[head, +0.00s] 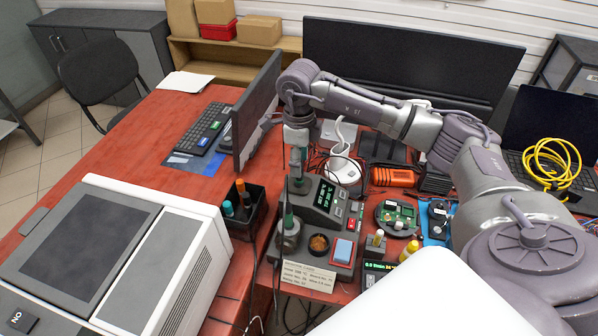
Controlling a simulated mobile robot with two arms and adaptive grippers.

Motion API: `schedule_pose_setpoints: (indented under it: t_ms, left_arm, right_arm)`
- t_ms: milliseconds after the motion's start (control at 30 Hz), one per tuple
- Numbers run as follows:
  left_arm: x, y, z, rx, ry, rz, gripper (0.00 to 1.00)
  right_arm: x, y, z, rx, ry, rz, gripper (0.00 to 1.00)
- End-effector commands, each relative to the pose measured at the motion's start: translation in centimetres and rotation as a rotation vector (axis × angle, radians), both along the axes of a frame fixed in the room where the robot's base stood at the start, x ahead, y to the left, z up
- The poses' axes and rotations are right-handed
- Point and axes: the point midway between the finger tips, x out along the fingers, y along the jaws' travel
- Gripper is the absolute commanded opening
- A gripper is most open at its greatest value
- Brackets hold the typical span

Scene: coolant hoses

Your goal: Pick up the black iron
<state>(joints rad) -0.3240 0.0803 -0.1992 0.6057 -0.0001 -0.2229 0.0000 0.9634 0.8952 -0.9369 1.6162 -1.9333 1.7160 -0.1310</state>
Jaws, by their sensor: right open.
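My right gripper (297,180) hangs down from my right arm at the workbench, just left of the soldering station (324,203) with its green-lit display. It is above a grey iron stand (288,238). A slim upright iron handle (289,214), dark with a greenish part, rises from that stand just below the gripper. The fingers overlap its top in the picture, so I cannot tell whether they touch it. The gripper is small here and appears open, with nothing held. The iron's tip is hidden in the stand. My left gripper is out of view.
A dark monitor (257,110) stands close left of the gripper. A black pen box (243,212), a blue sponge (343,250) and a label card (308,276) are near the stand. A large white-grey machine (165,262) fills the lower left. Open red tabletop (140,130) lies left.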

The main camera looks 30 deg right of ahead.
Motion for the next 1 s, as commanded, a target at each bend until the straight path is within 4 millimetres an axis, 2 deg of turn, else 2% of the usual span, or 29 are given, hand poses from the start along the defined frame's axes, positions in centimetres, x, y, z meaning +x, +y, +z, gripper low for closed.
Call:
schedule_pose_setpoints:
  t_ms: [167, 300, 500, 767, 867, 1000]
  left_arm:
    - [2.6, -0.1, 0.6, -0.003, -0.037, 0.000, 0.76]
    - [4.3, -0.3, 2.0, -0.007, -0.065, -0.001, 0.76]
    - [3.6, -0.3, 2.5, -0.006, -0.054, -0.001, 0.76]
    - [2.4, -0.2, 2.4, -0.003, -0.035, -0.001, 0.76]
    - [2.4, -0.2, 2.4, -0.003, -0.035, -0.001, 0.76]
    - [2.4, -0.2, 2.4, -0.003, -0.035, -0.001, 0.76]
  right_arm:
    - [0.0, -0.1, -1.1, 0.000, 0.000, -0.001, 0.50]
    - [0.2, -0.3, -2.9, 0.000, 0.005, -0.002, 0.50]
    - [0.3, -0.3, -5.5, 0.001, 0.001, -0.001, 0.50]
    - [0.4, -0.3, -6.0, 0.001, -0.001, 0.000, 0.50]
    - [0.4, -0.3, -6.0, 0.001, -0.001, 0.000, 0.37]
    - [0.4, -0.3, -5.9, 0.001, -0.001, 0.000, 0.14]
